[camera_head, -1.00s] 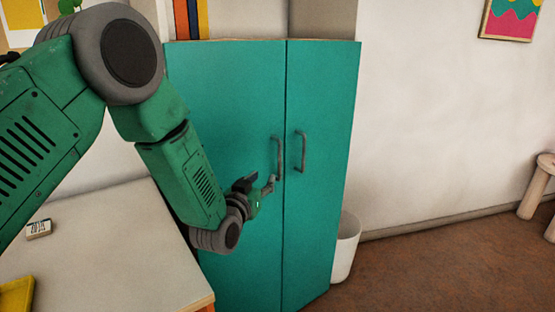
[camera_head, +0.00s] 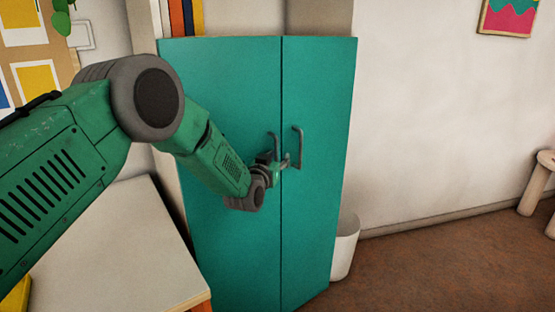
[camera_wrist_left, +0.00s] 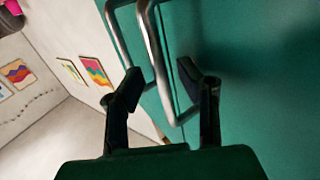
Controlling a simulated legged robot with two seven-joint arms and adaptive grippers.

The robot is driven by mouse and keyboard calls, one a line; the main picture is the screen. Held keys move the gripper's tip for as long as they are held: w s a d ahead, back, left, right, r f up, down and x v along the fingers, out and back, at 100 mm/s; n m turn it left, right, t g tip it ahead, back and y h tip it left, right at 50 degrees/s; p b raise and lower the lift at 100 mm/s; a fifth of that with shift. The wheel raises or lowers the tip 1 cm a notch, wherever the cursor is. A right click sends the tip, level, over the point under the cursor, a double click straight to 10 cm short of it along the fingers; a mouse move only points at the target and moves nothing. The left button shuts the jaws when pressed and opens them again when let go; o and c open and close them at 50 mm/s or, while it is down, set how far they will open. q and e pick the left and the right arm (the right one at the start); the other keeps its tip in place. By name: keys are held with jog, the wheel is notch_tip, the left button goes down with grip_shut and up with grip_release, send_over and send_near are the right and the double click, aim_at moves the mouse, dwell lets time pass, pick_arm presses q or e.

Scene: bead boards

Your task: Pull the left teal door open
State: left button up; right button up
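The teal cabinet has a left door (camera_head: 225,110) and a right door (camera_head: 318,120), both flush at the seam. A grey bar handle (camera_head: 271,143) is on the left door, and another handle (camera_head: 299,140) is on the right door. My left gripper (camera_head: 283,161) is at the lower part of the left handle. In the left wrist view, my gripper's fingers (camera_wrist_left: 160,76) are apart, with the nearer handle (camera_wrist_left: 153,45) passing between them. Contact with the bar cannot be told. The farther handle (camera_wrist_left: 118,35) lies beyond the left-hand finger. My right gripper is not in view.
A pale table (camera_head: 115,255) stands at the lower left, close to the cabinet's left side. A white bin (camera_head: 345,250) stands on the floor right of the cabinet. A wooden stool (camera_head: 540,180) is at the far right. The floor between them is clear.

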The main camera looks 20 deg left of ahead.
pick_arm(q)
grip_shut()
jog(key=shift+a, duration=0.15)
jog(key=shift+f, duration=0.1)
jog(key=shift+s, duration=0.1)
